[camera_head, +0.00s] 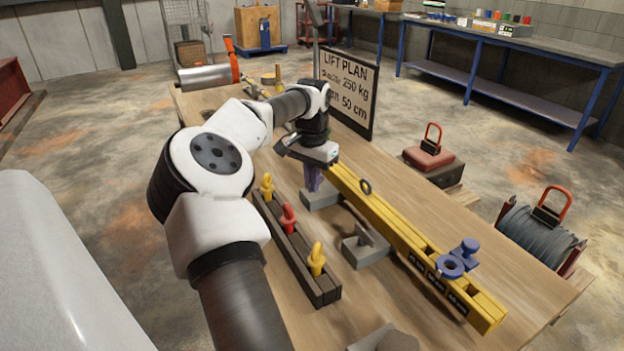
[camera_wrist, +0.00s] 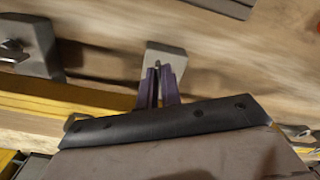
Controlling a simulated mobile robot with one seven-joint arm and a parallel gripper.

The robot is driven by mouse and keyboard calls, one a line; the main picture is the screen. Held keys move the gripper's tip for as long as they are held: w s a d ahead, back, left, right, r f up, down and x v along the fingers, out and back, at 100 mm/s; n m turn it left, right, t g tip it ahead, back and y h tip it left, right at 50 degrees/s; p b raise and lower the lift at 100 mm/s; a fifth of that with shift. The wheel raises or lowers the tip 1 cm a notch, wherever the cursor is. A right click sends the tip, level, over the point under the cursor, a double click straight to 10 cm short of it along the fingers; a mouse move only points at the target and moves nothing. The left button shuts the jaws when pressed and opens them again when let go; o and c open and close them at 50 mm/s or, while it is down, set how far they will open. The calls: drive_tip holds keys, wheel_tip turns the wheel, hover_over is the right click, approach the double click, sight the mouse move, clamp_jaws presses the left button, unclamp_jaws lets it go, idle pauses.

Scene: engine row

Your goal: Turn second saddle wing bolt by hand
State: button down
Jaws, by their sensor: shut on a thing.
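My gripper (camera_head: 313,181) points down with its purple fingers over a grey saddle block (camera_head: 322,199) beside the yellow beam (camera_head: 400,225). In the wrist view, the fingers (camera_wrist: 158,88) are close together over the same block (camera_wrist: 166,57). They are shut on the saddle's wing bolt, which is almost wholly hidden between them. Another grey saddle (camera_head: 366,250) with an upright wing bolt (camera_head: 365,235) stands nearer the camera. It also shows at the left of the wrist view (camera_wrist: 32,45). The turn angle of the held bolt cannot be told.
A dark rack (camera_head: 297,258) with yellow and red eye bolts lies left of the saddles. A blue shackle-like part (camera_head: 452,264) sits on the beam's near end. A lift plan sign (camera_head: 347,92) stands behind my arm. Bare wood (camera_head: 470,225) shows right of the beam.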

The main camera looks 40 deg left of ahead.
drive_tip(key=shift+s+d+f, duration=0.15)
drive_tip(key=shift+s+f, duration=0.1)
drive_tip(key=shift+f, duration=0.25)
drive_tip(key=c, duration=1.6)
unclamp_jaws()
drive_tip(key=shift+w, duration=0.15)
drive_tip(key=shift+w+r, duration=0.1)
drive_tip(key=shift+r, duration=0.65)
wheel_tip(320, 180, up, 12)
drive_tip(key=shift+r+b, duration=0.2)
drive_tip(key=shift+b, duration=0.3)
